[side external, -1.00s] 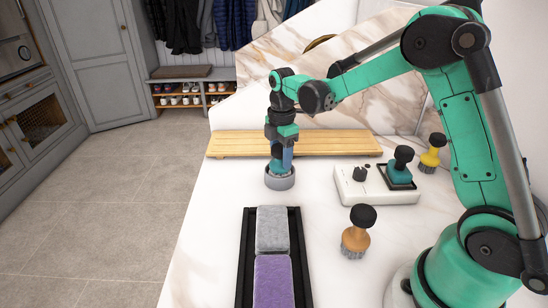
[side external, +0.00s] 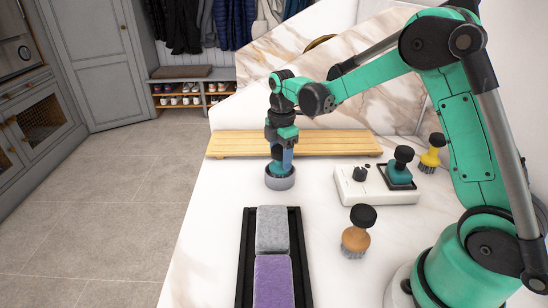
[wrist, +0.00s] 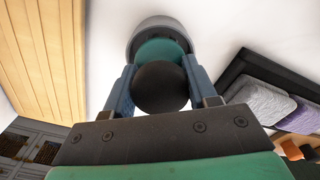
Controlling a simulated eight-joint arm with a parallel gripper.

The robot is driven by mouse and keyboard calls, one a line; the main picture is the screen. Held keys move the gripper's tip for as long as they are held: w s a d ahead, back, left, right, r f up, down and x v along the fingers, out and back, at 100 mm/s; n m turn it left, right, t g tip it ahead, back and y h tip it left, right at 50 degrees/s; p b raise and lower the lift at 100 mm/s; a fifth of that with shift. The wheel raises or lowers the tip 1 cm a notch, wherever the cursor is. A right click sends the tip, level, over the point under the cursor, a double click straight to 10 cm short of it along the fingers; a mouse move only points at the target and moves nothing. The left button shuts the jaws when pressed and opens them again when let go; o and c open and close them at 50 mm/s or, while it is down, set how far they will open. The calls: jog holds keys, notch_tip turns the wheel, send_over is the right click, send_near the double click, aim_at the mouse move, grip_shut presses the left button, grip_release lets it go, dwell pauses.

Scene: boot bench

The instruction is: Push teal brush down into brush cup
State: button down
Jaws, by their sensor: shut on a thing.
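My gripper (side external: 281,155) points down over the grey brush cup (side external: 281,183) on the white counter. In the wrist view, its two blue fingers (wrist: 158,90) are shut on the black round knob (wrist: 161,87) of the teal brush. The brush's teal body (wrist: 160,51) shows beyond the knob, inside the rim of the cup (wrist: 163,21). The bristles are hidden in the cup. In the side view the fingers and cup wall hide most of this brush, so its exact depth cannot be told.
A wooden slatted board (side external: 225,146) lies behind the cup. A black tray (side external: 246,255) with grey and purple pads is in front. To the right are a white base (side external: 375,191) with another teal brush (side external: 399,170), an orange-brown brush (side external: 356,238) and a yellow brush (side external: 430,158).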

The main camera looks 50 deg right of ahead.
jog(key=shift+c, duration=0.9)
grip_release()
jog(key=shift+o, duration=0.9)
jog(key=shift+r, duration=0.1)
jog(key=shift+r, duration=3.4)
